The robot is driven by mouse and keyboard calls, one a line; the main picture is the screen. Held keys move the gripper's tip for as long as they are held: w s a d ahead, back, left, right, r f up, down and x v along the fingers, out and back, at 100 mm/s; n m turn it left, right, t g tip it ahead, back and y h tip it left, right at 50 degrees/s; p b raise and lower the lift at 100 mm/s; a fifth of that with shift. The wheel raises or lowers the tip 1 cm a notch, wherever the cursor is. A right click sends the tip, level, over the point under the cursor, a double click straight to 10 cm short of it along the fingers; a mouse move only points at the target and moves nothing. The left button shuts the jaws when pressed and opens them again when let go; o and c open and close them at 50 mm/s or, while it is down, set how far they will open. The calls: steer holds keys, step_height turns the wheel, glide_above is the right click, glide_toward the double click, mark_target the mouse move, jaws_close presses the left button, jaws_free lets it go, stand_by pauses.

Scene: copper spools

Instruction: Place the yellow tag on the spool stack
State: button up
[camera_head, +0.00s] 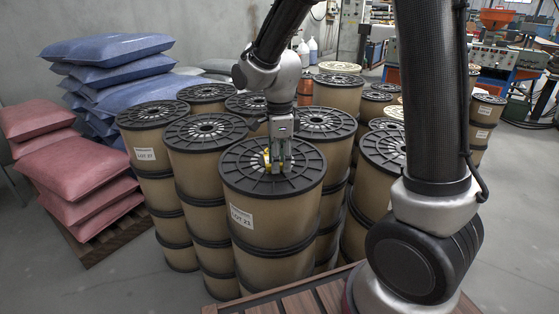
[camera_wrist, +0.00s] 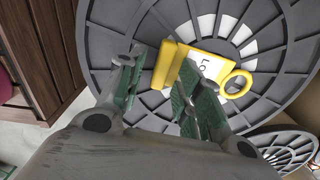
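The yellow tag (camera_wrist: 168,62) has a white label and a ring at one end. In the wrist view it lies against the black ribbed top of a spool (camera_wrist: 110,45). My gripper (camera_head: 279,165) points down at that top. In the wrist view my gripper (camera_wrist: 160,82) is open; its green-padded fingers stand apart, with part of the tag showing between them. A gap shows at the left finger; contact at the right finger is unclear.
More spool stacks crowd beside and behind, including LOT 27 (camera_head: 148,155). Blue sacks (camera_head: 105,50) and red sacks (camera_head: 75,190) are piled at left. A wooden slatted surface (camera_head: 300,303) lies in front. Open floor shows at the lower left.

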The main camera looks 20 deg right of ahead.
step_height(320, 180, up, 12)
steer(key=s+d+r+n+t, duration=0.1)
steer(key=s+d+n+t, duration=0.1)
steer(key=s+d+n, duration=0.5)
steer(key=s+d+r+n+t, duration=0.2)
steer(key=s+d+n, duration=0.6)
steer(key=s+n, duration=0.4)
steer(key=shift+s+r+n, duration=0.15)
steer(key=shift+s+n, duration=0.25)
steer(key=shift+s, duration=0.05)
